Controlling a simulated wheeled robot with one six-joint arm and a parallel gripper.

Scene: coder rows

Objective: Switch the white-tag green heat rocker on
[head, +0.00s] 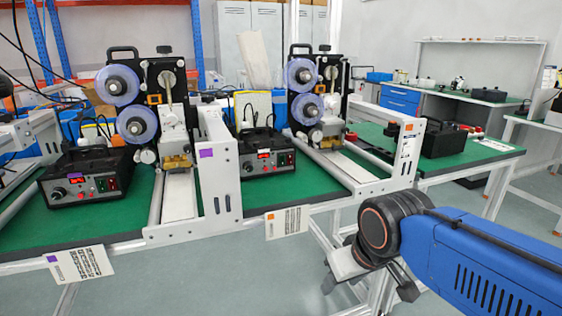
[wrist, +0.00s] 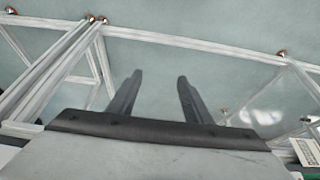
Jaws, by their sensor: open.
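Two black control boxes stand on the green bench in the head view, a left one (head: 85,178) and a middle one (head: 265,153). Each has a red display, a knob, and small red and green rockers at its front right. The left box's green rocker (head: 113,183) and the middle box's green rocker (head: 290,159) are too small to read on or off. I see purple and orange tags; I cannot make out a white tag marking either box. My gripper (wrist: 160,76) is open and empty in the wrist view, over floor and frame legs, away from both boxes.
Coder machines with purple reels (head: 137,122) stand beside the boxes. A white upright plate (head: 218,165) stands left of the middle box. Cards hang at the bench edge, one purple-marked (head: 80,264), one orange-marked (head: 287,222). Another black case (head: 444,140) sits farther right. Floor in front is clear.

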